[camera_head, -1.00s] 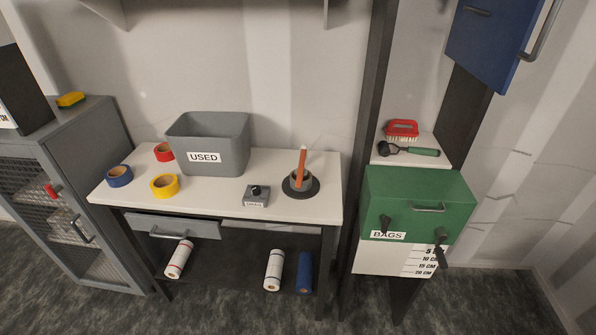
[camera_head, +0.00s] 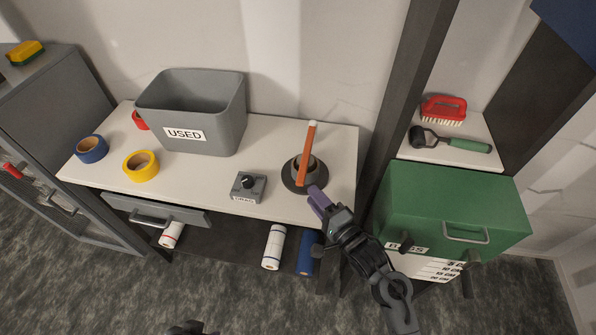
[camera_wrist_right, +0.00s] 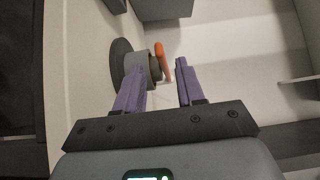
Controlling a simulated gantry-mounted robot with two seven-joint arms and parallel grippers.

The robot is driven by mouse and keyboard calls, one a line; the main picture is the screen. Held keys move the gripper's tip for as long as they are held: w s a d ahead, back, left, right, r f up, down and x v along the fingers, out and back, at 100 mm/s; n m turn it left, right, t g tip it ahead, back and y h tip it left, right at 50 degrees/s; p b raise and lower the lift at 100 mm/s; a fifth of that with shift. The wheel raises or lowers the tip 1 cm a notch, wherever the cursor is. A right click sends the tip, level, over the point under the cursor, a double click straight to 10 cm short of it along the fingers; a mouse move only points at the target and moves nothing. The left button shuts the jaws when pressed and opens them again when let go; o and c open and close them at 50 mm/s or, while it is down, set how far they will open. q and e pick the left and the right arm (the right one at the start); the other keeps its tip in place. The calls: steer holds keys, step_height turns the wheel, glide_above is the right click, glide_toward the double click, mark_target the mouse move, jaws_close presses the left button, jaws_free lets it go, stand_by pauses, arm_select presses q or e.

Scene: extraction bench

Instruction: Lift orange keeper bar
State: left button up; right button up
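The orange keeper bar (camera_head: 308,155) stands upright, tilted slightly, at a grey cylinder on a round dark base (camera_head: 290,183) at the bench's right end. My right gripper (camera_head: 316,197) is just in front of and below the bar, with purple fingers pointing at it. In the right wrist view my right gripper (camera_wrist_right: 158,88) is open and empty. There the orange bar (camera_wrist_right: 167,62) appears ahead of the gap between the fingers, beside the grey cylinder (camera_wrist_right: 154,68); no contact shows. My left gripper's fingers are not visible; only a dark part of mine shows at the bottom edge.
A grey USED bin (camera_head: 215,128), yellow tape (camera_head: 141,166), blue tape (camera_head: 91,149) and a small grey knob box (camera_head: 248,187) share the white bench (camera_head: 205,188). A dark upright post (camera_head: 407,95) and green BAGS box (camera_head: 450,205) stand to the right.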

steer(key=b+x, duration=0.1)
steer(key=x, duration=0.8)
jaws_close()
